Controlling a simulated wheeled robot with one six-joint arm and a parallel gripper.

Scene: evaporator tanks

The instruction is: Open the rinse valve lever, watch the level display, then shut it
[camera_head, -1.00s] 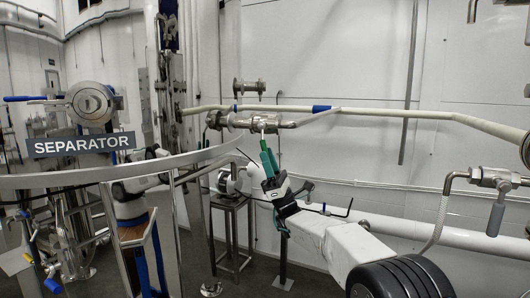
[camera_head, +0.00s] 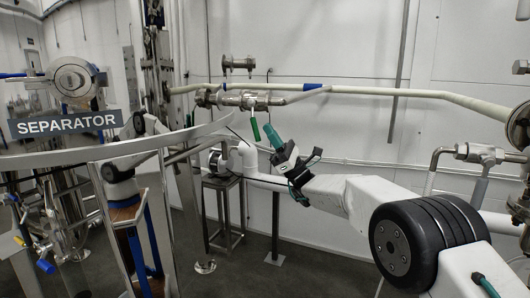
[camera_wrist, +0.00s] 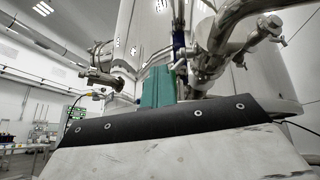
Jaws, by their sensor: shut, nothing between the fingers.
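The rinse valve lever, a green handle (camera_head: 255,129), hangs straight down from a metal valve body (camera_head: 250,100) on the wall pipe in the head view. My gripper (camera_head: 270,132) has green fingers and is shut with nothing between them. Its tips are just right of the lever in the picture; I cannot tell how far apart they are in depth. In the wrist view my green fingers (camera_wrist: 157,88) are together, pointing up at pipework.
A curved steel rail with a SEPARATOR sign (camera_head: 66,123) crosses the left foreground. A small metal stand (camera_head: 222,215) is below the valve. Another pipe fitting (camera_head: 480,154) is at the right. Open floor shows around the stand.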

